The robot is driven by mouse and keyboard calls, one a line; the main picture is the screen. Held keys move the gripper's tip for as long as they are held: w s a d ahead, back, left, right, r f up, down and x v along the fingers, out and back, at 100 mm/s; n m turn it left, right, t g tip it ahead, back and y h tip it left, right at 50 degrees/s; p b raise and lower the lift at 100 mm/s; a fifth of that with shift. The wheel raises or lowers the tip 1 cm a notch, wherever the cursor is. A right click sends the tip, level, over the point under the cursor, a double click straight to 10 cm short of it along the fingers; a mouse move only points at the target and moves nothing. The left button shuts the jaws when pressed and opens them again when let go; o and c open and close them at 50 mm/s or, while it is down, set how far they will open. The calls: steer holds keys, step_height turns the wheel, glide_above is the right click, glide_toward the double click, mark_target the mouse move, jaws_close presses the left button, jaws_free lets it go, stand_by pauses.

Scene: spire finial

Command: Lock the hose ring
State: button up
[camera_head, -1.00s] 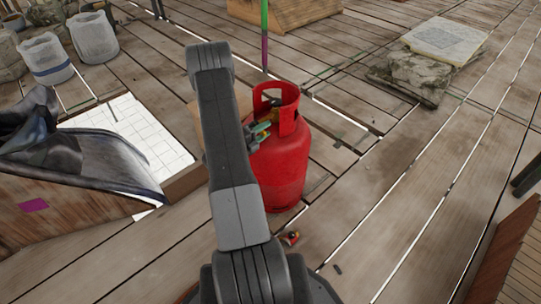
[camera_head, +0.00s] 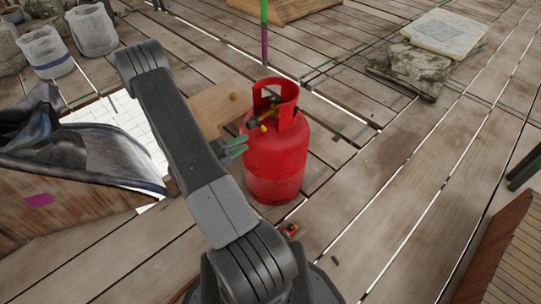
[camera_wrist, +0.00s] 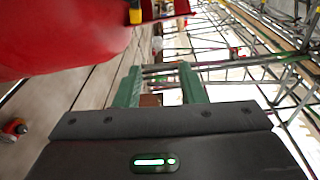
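A red gas cylinder (camera_head: 275,165) stands upright on the deck, and its red side fills the top left of the wrist view (camera_wrist: 60,35). A small yellow and dark fitting (camera_head: 262,126) shows at its collar opening; I cannot make out a separate hose ring or whether it is locked. A yellow and black part (camera_wrist: 135,12) shows at the top of the wrist view. My gripper (camera_head: 238,146) has green fingers and is beside the cylinder's left side, below the fitting. In the wrist view my gripper (camera_wrist: 160,68) is open, with nothing between its fingers.
A small red and dark object (camera_head: 290,230) lies on the deck before the cylinder. White buckets stand at the back left, stone slabs (camera_head: 413,68) at the back right.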

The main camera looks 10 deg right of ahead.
steer(key=s+d+r+m+g+p, duration=0.1)
steer(key=s+d+r+m+g, duration=0.1)
steer(key=s, duration=0.3)
steer(key=s+d+r+m+g, duration=0.3)
steer(key=s+r+m+g, duration=0.1)
steer(key=s+m, duration=0.1)
steer(key=s+d+r+m+g+y+p, duration=0.1)
steer(key=s+d+r+m+g, duration=0.2)
steer(key=s+r, duration=0.1)
steer(key=shift+s+m+g+p, duration=0.3)
steer(key=shift+s+g+p, duration=0.1)
steer(key=shift+s, duration=0.4)
